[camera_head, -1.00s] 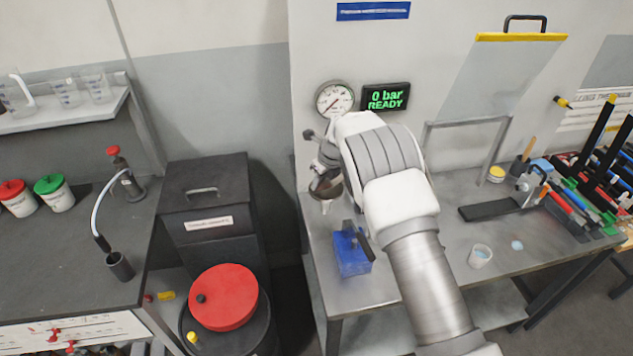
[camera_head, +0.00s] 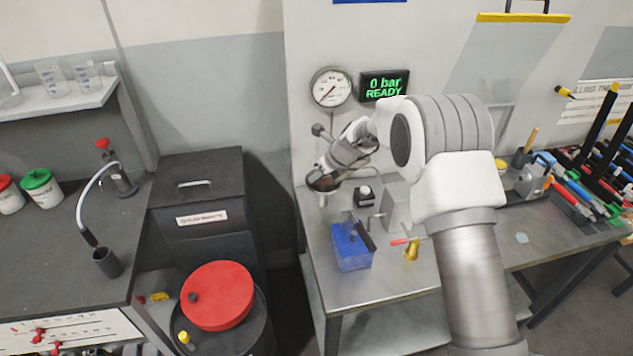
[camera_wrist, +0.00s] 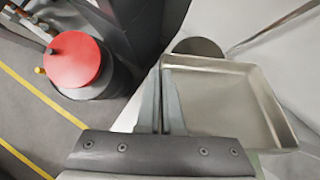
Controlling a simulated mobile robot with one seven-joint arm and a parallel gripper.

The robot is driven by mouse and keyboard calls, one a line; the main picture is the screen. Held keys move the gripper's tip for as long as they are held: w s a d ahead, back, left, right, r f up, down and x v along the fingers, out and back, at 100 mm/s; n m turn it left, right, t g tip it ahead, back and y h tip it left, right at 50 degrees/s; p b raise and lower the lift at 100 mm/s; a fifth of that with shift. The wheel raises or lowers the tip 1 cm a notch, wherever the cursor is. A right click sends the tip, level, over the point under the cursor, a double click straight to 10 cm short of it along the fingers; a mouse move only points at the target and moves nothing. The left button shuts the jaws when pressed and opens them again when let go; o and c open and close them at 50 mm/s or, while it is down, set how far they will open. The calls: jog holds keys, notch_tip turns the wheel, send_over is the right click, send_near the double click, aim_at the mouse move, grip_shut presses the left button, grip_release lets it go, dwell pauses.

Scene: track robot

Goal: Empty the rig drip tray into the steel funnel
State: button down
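The drip tray (camera_wrist: 222,100) is a shallow, square, pale metal pan at the right of the wrist view. My gripper (camera_wrist: 161,75) has its two fingers close together at the tray's left edge and appears shut on that wall. I cannot tell whether liquid lies in the tray.
A red-lidded drum (camera_head: 217,295) and a black cabinet (camera_head: 205,240) stand left of the bench. A blue box (camera_head: 351,250), a brass piece (camera_head: 411,250) and a grey block (camera_head: 395,208) are on the bench. A gauge (camera_head: 332,88) hangs behind my gripper.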

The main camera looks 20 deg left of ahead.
jog(key=shift+d+f+t+y+b, duration=0.25)
jog(key=shift+y+b, duration=0.35)
jog(key=shift+b, duration=3.75)
jog(key=t+y+b, duration=0.1)
jog(key=y+b, duration=0.1)
jog(key=b, duration=1)
jog(key=f+t+y+b, duration=0.1)
jog(key=y+b, duration=0.1)
jog(key=b, duration=1)
jog(key=shift+s+d+t+b, duration=0.15)
jog(key=shift+s+t+b, duration=0.05)
jog(key=shift+t+b, duration=0.1)
jog(key=shift+r, duration=0.1)
notch_tip(320, 180, up, 6)
jog(key=p, duration=0.5)
jog(key=shift+f+p, duration=0.25)
jog(key=shift+p, duration=0.1)
jog(key=shift+s+d, duration=0.1)
